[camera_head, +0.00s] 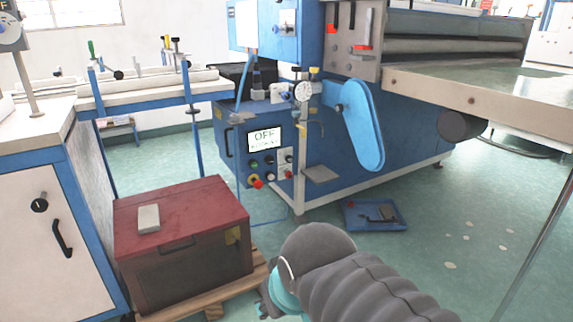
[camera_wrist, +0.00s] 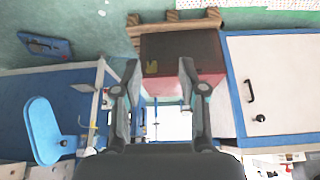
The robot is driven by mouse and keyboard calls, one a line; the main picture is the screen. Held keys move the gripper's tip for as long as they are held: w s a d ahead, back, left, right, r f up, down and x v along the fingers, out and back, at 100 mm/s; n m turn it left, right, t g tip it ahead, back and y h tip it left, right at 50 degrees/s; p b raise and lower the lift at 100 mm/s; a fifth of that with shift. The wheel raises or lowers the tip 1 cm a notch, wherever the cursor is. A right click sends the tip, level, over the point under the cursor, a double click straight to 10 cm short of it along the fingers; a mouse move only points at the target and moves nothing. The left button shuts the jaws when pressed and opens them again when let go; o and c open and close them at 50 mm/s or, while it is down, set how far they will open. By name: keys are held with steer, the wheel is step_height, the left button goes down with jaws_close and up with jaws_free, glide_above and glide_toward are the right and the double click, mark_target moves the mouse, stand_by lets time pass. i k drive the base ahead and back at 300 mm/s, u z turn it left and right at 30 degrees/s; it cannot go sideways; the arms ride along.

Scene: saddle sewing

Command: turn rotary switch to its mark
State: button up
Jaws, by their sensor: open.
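The blue machine's control panel carries a display (camera_head: 264,138) reading OFF, with several small green, black and red buttons or knobs (camera_head: 262,170) below it. They are too small to tell which is a rotary switch, and no mark can be made out. A black round knob (camera_head: 40,205) sits on the white cabinet door at the left, and it also shows in the wrist view (camera_wrist: 260,118). My gripper (camera_wrist: 160,64) is open and empty in the wrist view, apart from both panel and knob. In the head view it is partly hidden behind my wrist.
A dark red chest (camera_head: 185,255) with a grey block (camera_head: 148,218) on it stands on a wooden pallet (camera_head: 205,296) between cabinet and machine. A blue tray (camera_head: 375,216) with small items lies on the floor. The green floor at right is mostly clear.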

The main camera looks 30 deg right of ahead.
mark_target(289, 174)
steer(key=i, duration=1.4)
